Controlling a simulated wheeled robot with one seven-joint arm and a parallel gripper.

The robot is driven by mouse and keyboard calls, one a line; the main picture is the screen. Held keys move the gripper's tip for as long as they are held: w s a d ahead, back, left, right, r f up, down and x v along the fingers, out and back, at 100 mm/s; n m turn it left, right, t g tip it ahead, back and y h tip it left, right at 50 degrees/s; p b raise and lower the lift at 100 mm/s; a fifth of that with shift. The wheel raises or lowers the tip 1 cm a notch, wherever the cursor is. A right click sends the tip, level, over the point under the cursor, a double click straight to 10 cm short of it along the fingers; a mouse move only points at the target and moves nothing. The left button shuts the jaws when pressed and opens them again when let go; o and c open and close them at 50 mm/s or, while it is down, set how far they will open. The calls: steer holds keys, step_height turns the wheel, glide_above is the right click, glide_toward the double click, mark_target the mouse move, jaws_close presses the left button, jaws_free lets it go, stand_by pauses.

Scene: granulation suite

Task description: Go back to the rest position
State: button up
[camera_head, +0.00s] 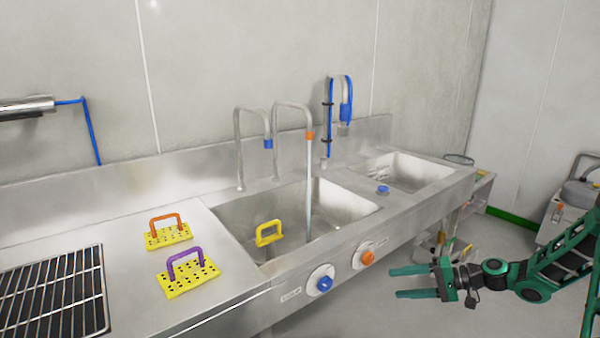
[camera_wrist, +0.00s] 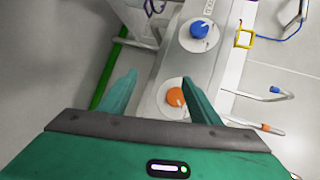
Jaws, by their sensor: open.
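My gripper (camera_head: 408,282) is at the lower right in the head view, in front of the sink counter. Its two green fingers are apart and nothing is between them. In the wrist view my gripper (camera_wrist: 158,98) is also open, with the orange knob (camera_wrist: 175,97) and blue knob (camera_wrist: 200,29) of the counter front seen beyond the fingers. The gripper looks clear of the orange knob (camera_head: 367,258) in the head view, but the exact gap cannot be told. My green arm reaches in from the right edge.
The steel counter (camera_head: 232,293) holds a large basin (camera_head: 340,205) and a smaller one (camera_head: 415,172). Yellow perforated plates with an orange handle (camera_head: 165,223) and a purple handle (camera_head: 186,252) lie left. A yellow handle (camera_head: 269,233) shows at the large basin. Grey floor (camera_head: 440,318) is open below.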

steer(key=s+d+r+g+h, duration=0.1)
steer(key=s+d+r+h, duration=0.2)
steer(key=s, duration=1)
steer(key=s+d+r+m+g+h, duration=0.1)
steer(key=s+r+h, duration=0.4)
steer(key=s+r, duration=0.5)
steer(key=s+d+r+m+g+h, duration=0.1)
steer(key=s+d+r+h, duration=0.3)
steer(key=s, duration=1.3)
step_height(320, 180, up, 3)
steer(key=shift+s+d+f+g, duration=0.15)
steer(key=shift+d+g, duration=0.2)
steer(key=shift+g, duration=0.55)
steer(key=shift+w+f+h, duration=0.25)
steer(key=shift+w+h, duration=0.05)
steer(key=shift+w, duration=0.3)
